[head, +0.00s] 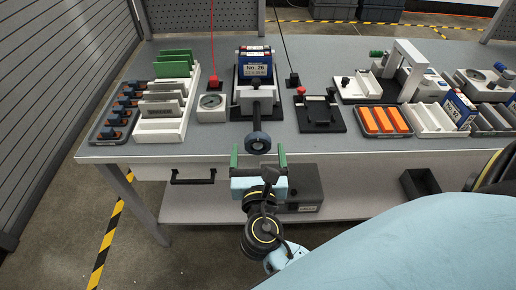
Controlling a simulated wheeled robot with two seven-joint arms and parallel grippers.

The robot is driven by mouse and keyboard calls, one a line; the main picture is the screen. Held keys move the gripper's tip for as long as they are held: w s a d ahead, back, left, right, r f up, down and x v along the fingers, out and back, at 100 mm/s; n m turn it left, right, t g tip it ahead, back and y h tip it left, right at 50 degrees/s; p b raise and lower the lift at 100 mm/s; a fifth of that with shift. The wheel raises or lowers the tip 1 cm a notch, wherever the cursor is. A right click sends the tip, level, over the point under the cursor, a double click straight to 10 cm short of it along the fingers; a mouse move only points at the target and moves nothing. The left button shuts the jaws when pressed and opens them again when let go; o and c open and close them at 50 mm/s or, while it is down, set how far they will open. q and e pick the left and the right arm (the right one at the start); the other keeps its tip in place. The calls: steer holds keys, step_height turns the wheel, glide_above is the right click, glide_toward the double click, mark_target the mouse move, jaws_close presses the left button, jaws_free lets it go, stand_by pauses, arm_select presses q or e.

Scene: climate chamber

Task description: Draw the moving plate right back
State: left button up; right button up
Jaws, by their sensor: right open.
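A clamp-like fixture (242,112) stands at the back middle of the bench. A blue box marked "No. 26" (256,66) sits in it. A pale plate (243,97), which looks like the moving plate, is in front of the box. I cannot tell whether they touch. A dark rod runs from the plate towards me and ends in a round dark knob (258,142) at the bench's front edge. My right gripper (258,157) is open, its two green fingers apart, just in front of and below the knob, with nothing seen between them. My left gripper is out of view.
Left of the fixture are a small dial gauge (211,102), a white rack (162,127) and a dark tray (103,133). Right of it are a black stand (320,124) and an orange-slotted tray (366,126). A grey box (308,185) lies on the lower shelf.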

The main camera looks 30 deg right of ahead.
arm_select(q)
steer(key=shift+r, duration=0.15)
arm_select(e)
steer(key=shift+v, duration=2.8)
